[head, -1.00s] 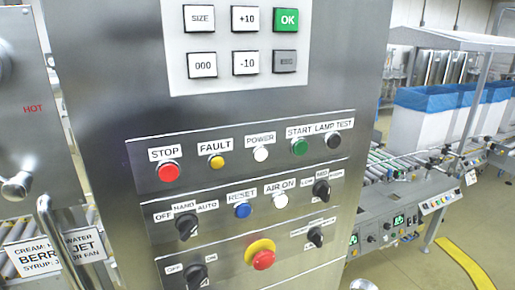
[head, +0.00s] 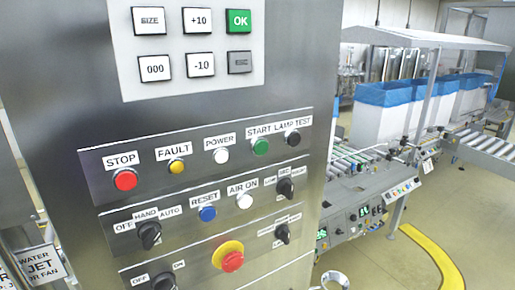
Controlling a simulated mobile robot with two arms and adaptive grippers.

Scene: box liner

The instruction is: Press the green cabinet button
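The steel cabinet (head: 60,110) fills the left and middle of the head view. A small round green button (head: 260,146) sits on its upper control strip, below the START label and left of a black LAMP TEST button (head: 293,138). A square green OK key (head: 239,20) is on the white keypad panel above. Neither of my grippers is in view, and nothing covers the green button.
Near the green button are a white POWER button (head: 221,156), yellow FAULT button (head: 177,166) and red STOP button (head: 125,180). A red emergency knob (head: 232,262) with a yellow collar juts out lower down. A conveyor line and blue-lined boxes (head: 384,95) stand behind at right.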

